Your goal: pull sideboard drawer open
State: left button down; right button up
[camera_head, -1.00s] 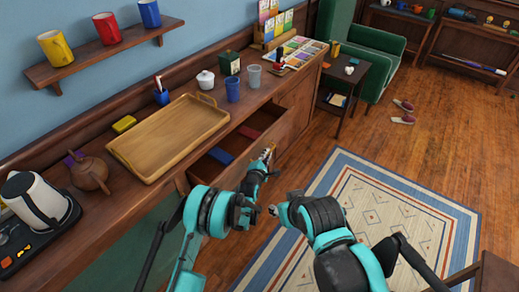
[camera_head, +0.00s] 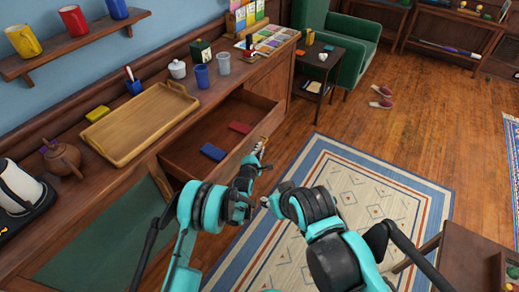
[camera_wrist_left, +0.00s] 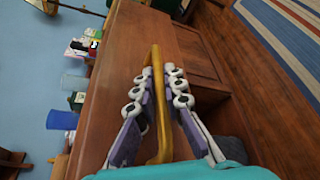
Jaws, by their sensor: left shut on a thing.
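The sideboard (camera_head: 95,235) runs along the wall on the left in the head view. Its drawer (camera_head: 185,157) stands well open, with a blue item (camera_head: 213,152) and a red item (camera_head: 240,127) lying inside. My left gripper (camera_head: 258,152) is at the drawer's front. In the left wrist view its fingers (camera_wrist_left: 158,95) are shut on the brass bar handle (camera_wrist_left: 158,60) of the drawer front (camera_wrist_left: 128,45). My right gripper (camera_head: 268,200) is apart from the drawer, over the floor; its fingers are too small and hidden to read.
A wooden tray (camera_head: 140,125), a white jar (camera_head: 177,69) and cups stand on the sideboard top. A small dark table (camera_head: 322,65) and a green armchair (camera_head: 350,45) stand beyond. A patterned rug (camera_head: 375,200) covers the floor at the right.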

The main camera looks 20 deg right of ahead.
pick_arm(q)
jog(key=c, duration=1.6)
grip_release()
jog(key=v, duration=0.7)
jog(key=shift+s+a, duration=0.2)
jog(key=shift+s, duration=0.05)
